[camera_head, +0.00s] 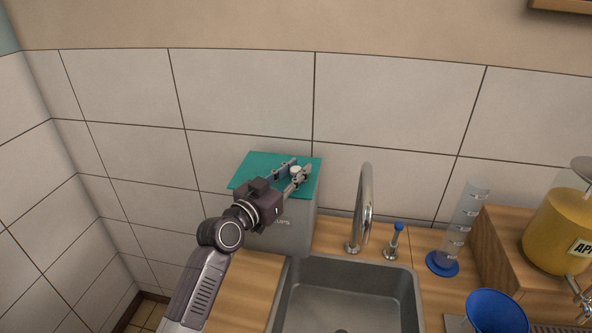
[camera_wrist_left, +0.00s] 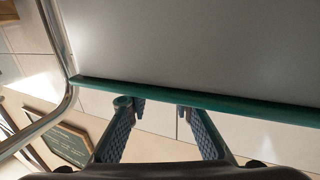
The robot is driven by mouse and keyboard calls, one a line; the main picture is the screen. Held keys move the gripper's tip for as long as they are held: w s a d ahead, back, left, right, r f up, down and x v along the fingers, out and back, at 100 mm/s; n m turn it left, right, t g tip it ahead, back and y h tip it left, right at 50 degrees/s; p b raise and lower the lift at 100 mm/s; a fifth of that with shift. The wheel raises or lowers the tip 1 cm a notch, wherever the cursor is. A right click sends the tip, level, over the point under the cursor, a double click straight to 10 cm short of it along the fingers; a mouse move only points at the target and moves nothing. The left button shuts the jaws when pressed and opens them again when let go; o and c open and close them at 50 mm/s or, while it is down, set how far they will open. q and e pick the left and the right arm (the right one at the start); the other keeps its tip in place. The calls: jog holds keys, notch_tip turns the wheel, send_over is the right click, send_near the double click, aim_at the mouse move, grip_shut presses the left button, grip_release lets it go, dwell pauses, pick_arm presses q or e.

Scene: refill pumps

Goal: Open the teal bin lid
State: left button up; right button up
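The teal lid (camera_head: 255,163) lies flat and closed on top of the grey bin (camera_head: 295,237), which stands against the wall left of the sink. A small pale knob (camera_head: 296,170) shows near the lid's right side. My left gripper (camera_head: 297,172) reaches over the lid from the front, its fingers apart on either side of the knob. In the left wrist view, the two blue fingers (camera_wrist_left: 160,110) are spread beside the lid's teal edge (camera_wrist_left: 190,100). Whether they touch the lid or knob is unclear. My right gripper is not in view.
A tall faucet (camera_head: 366,200) rises behind the metal sink (camera_head: 347,290), right of the bin. A blue-topped dispenser (camera_head: 395,240), a clear cylinder with blue base (camera_head: 461,230), a blue funnel-like cup (camera_head: 497,312) and a yellow jar (camera_head: 555,225) stand further right.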

aim_at(286, 177)
pick_arm(q)
grip_shut()
jog(key=shift+r, duration=0.15)
jog(key=shift+a+r+n, duration=0.15)
jog(key=shift+r+n, duration=0.25)
jog(key=shift+r, duration=0.05)
jog(key=r+n, duration=0.1)
jog(key=a+r+n+t+b, duration=0.1)
jog(key=r, duration=0.1)
jog(key=a+r+n, duration=0.1)
jog(key=r+n, duration=0.1)
jog(key=shift+w+a+t+b, duration=0.15)
jog(key=shift+w+t+b, duration=0.1)
jog(key=shift+t+b, duration=0.15)
jog(key=w+a+r+n+t+y, duration=0.1)
jog(key=a+r+n+t+y, duration=0.1)
jog(key=a+n, duration=0.6)
jog(key=w+a+r+n+t+y, duration=0.2)
jog(key=a+r+n+t+y, duration=0.1)
jog(key=a+n, duration=0.6)
jog(key=shift+w+r+n+y, duration=0.2)
jog(key=shift+r+n+y, duration=0.2)
jog(key=shift+n+y, duration=0.55)
jog(key=shift+n+h, duration=0.25)
jog(key=o, duration=0.9)
grip_release()
jog(key=shift+a, duration=0.1)
